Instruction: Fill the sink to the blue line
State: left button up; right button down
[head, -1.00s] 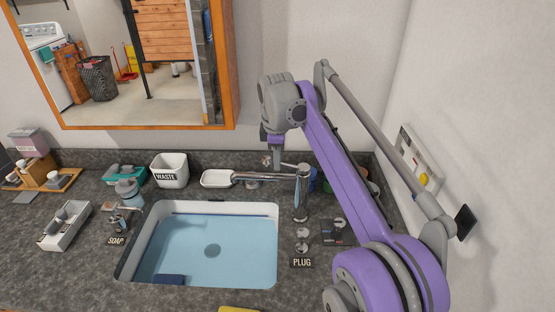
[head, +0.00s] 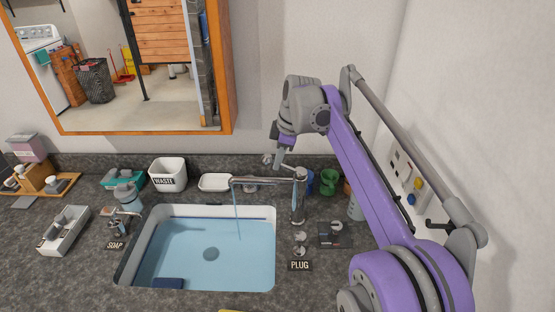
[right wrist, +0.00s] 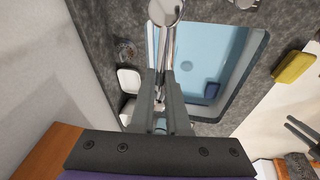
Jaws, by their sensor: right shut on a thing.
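The sink (head: 144,235) is set in the counter and holds pale blue water (head: 220,240). A blue line (head: 210,218) runs along its back wall; I cannot tell exactly where the water surface meets it. A thin stream of water (head: 237,214) falls from the spout of the chrome faucet (head: 265,181). My right gripper (head: 279,163) is behind the faucet, shut on what seems to be its lever, mostly hidden. In the right wrist view, the fingers (right wrist: 164,98) point at the chrome faucet (right wrist: 164,40).
A white waste bin (head: 168,176) and a soap dish (head: 214,183) stand behind the sink. A soap dispenser (head: 124,200) is on its left, plug controls (head: 300,245) on its right. A green cup (head: 329,182) stands right of the faucet. A yellow sponge (right wrist: 294,67) lies near the sink.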

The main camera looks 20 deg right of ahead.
jog(key=c, duration=0.9)
grip_release()
pick_arm(q)
jog(key=shift+w+r+p, duration=0.3)
jog(key=shift+r+p, duration=0.05)
jog(key=shift+r, duration=0.2)
jog(key=shift+w+r+p, duration=0.25)
jog(key=shift+r+p, duration=0.1)
jog(key=shift+r, duration=0.15)
pick_arm(e)
jog(key=v, duration=1)
jog(key=shift+r, duration=0.45)
jog(key=shift+s, duration=0.1)
